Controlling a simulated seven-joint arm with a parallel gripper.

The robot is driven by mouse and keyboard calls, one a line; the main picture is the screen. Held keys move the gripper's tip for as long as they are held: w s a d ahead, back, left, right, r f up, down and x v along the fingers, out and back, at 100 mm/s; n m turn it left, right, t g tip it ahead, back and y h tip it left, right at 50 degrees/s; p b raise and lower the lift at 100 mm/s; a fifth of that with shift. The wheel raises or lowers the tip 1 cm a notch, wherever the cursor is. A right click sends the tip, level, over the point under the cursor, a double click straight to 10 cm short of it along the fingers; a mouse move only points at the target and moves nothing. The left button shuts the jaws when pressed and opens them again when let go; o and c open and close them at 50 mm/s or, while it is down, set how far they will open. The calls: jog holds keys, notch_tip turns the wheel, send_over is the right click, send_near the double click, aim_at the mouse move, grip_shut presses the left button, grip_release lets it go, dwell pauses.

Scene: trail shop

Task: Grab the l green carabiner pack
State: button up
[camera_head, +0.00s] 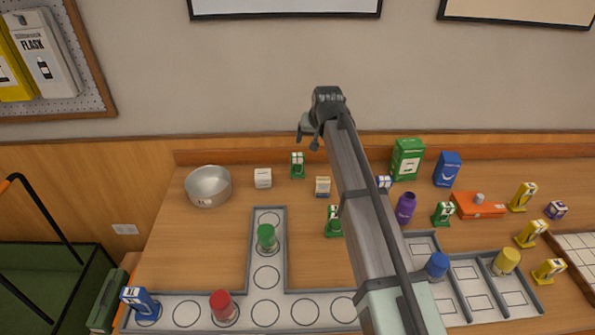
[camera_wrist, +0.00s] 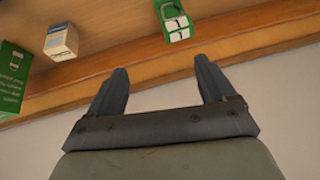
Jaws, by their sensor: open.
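Several small green packs stand on the counter in the head view: one at the back (camera_head: 297,166), one in the middle (camera_head: 334,222) partly beside my arm, and one to the right (camera_head: 443,214). Their size letters are too small to read there. In the wrist view a green pack (camera_wrist: 172,20) with a white label shows at the top edge; its mark cannot be read with certainty. It looks like the back pack. My gripper (camera_head: 308,134) is raised above the counter's back edge, near the wall, open and empty. Its two fingers (camera_wrist: 160,88) are spread apart, touching nothing.
A cream box (camera_head: 322,187) stands near the back pack, with a white box (camera_head: 263,178) and a metal bowl (camera_head: 208,187) to the left. A large green box (camera_head: 407,160), purple bottle (camera_head: 405,208) and orange box (camera_head: 478,205) stand right. Grey trays (camera_head: 249,260) line the front.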

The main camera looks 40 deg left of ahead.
aim_at(297, 162)
jog(key=shift+n+h, duration=0.6)
jog(key=shift+h, duration=0.1)
jog(key=a+f, duration=0.2)
jog(key=f, duration=0.3)
jog(key=a+f, duration=0.3)
jog(key=f, duration=0.1)
jog(key=w+a+f, duration=0.1)
jog(key=a+f, duration=0.1)
jog(key=f, duration=0.3)
jog(key=shift+a+f, duration=0.3)
jog(key=shift+a, duration=0.1)
jog(key=shift+c, duration=0.4)
jog(key=c, duration=1)
